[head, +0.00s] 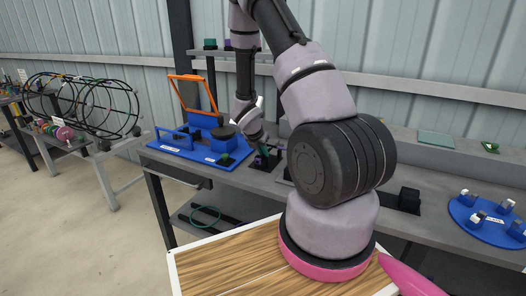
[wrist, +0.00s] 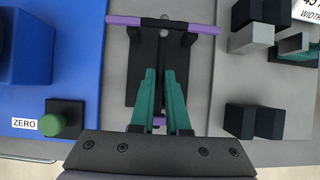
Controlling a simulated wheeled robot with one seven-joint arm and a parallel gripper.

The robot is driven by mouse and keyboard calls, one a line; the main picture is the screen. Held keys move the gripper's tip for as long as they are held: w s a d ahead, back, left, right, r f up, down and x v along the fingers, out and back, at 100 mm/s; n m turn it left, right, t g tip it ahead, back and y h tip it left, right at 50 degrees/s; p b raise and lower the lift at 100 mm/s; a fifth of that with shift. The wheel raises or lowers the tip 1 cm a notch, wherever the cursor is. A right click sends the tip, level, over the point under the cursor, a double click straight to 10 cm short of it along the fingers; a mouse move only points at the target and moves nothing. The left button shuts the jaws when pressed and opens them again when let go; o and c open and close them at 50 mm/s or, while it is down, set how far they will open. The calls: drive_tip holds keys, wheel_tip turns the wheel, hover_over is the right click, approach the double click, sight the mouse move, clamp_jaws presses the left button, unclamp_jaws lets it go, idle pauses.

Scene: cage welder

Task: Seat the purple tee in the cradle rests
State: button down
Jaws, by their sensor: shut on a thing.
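The purple tee (wrist: 206,28) shows in the wrist view as a long purple crossbar running left to right near the top. A dark stem runs from its middle down between the teal fingers. My gripper (wrist: 161,72) is shut on the tee's stem. The black cradle (wrist: 137,85) lies beneath, with dark rests under the bar near its left and right parts. From above I cannot tell whether the bar touches the rests. In the head view my gripper (head: 264,152) is low over the bench, with a little purple beside it; my arm hides much of this area.
A blue fixture (head: 190,152) with a green button (wrist: 52,125) marked ZERO stands left of the cradle. Black and grey blocks (wrist: 254,36) stand to its right. A round blue plate (head: 490,218) with small blocks is at far right. A wire cage (head: 85,103) stands far left.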

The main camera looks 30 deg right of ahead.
drive_tip(key=shift+f, duration=0.15)
drive_tip(key=c, duration=0.8)
unclamp_jaws()
drive_tip(key=shift+c, duration=0.2)
drive_tip(key=shift+a, duration=0.1)
drive_tip(key=s+a+r+m, duration=0.1)
drive_tip(key=s+r+m, duration=0.35)
drive_tip(key=r, duration=0.55)
drive_tip(key=s+a+r+m, duration=0.2)
drive_tip(key=s+r+m, duration=0.3)
drive_tip(key=r, duration=0.4)
drive_tip(key=s+a+r+m, duration=0.1)
drive_tip(key=s+r+m, duration=0.2)
drive_tip(key=r+m, duration=0.5)
drive_tip(key=s+a+r+m+t+y, duration=0.3)
drive_tip(key=s+a+r+m+y, duration=0.4)
drive_tip(key=s+a+r+m, duration=0.4)
drive_tip(key=s+r+m, duration=0.1)
drive_tip(key=s+r, duration=0.2)
drive_tip(key=shift+s+a+r, duration=0.15)
drive_tip(key=shift+s, duration=0.1)
